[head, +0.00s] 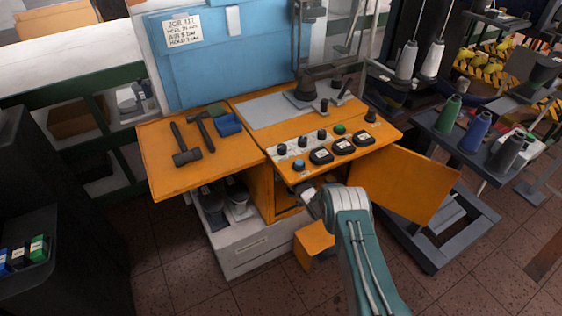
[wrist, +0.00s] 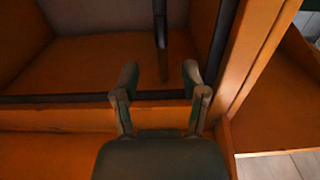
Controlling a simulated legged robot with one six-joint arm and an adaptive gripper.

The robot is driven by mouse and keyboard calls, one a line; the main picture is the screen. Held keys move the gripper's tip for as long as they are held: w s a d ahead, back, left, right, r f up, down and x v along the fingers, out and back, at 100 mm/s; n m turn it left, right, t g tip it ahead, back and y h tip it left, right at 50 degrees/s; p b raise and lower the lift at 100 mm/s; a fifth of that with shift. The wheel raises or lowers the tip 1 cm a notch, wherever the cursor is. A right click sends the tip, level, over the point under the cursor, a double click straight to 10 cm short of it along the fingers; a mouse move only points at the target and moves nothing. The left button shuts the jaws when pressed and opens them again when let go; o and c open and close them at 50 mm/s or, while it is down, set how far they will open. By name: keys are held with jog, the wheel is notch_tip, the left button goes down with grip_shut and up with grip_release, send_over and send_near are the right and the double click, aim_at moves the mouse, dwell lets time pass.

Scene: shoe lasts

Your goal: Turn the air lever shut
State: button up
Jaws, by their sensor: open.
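In the wrist view, my gripper (wrist: 160,82) is open and empty, its two fingers spread at the opening of an orange cabinet compartment. A dark, narrow upright bar (wrist: 161,30) shows beyond the fingertips, roughly in line with the gap between them. It may be the air lever; I cannot tell for certain. Its upper end is cut off by the frame. In the head view, my wrist reaches into the front of the orange workbench (head: 180,150), below the control panel, and my arm hides the lever area.
An orange cabinet door (head: 405,185) stands open on the right. Control knobs and black gauges (head: 343,146) line the panel above. A hammer (head: 185,153) lies on the left top. In the wrist view, an orange post (wrist: 255,60) stands close on the right.

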jog(key=shift+x, duration=3.55)
jog(key=shift+s+a, duration=0.1)
grip_shut()
